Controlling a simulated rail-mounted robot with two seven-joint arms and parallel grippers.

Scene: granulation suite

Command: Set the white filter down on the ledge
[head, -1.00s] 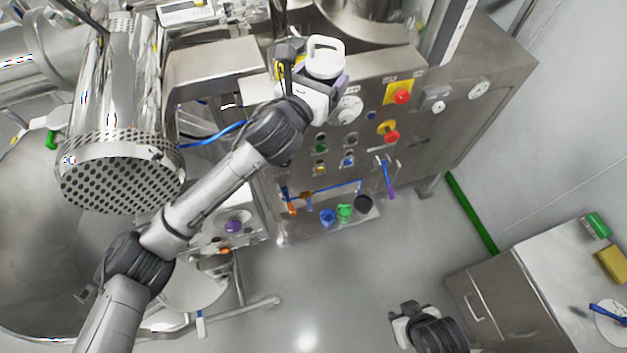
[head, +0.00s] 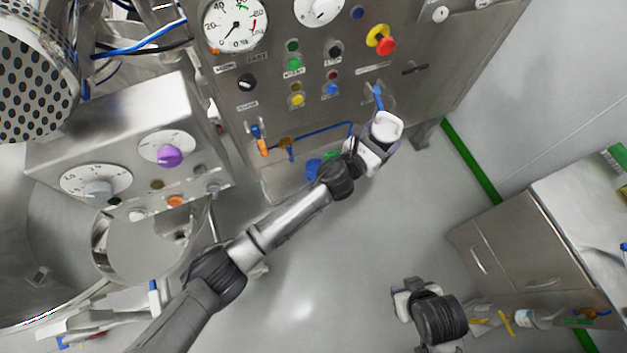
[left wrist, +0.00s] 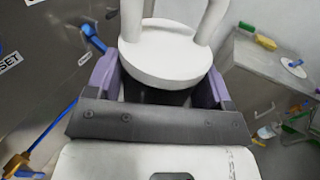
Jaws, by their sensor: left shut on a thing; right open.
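The white filter (head: 386,127) is a round white piece with a loop handle on top. My left gripper (head: 374,146) is shut on it and holds it up in front of the lower right part of the steel control panel. In the left wrist view the filter (left wrist: 168,58) sits between the purple fingers of my left gripper (left wrist: 162,88). The ledge (head: 280,183) at the foot of the panel is partly hidden behind my left arm. My right gripper (head: 403,297) is open and empty, low over the floor at the right.
The control panel (head: 300,75) carries gauges, buttons and a red emergency knob (head: 386,46). A blue-handled valve (head: 378,97) is close behind the filter. Blue and green pieces (head: 314,168) are on the ledge. A steel cabinet (head: 510,240) stands at right. Floor between is clear.

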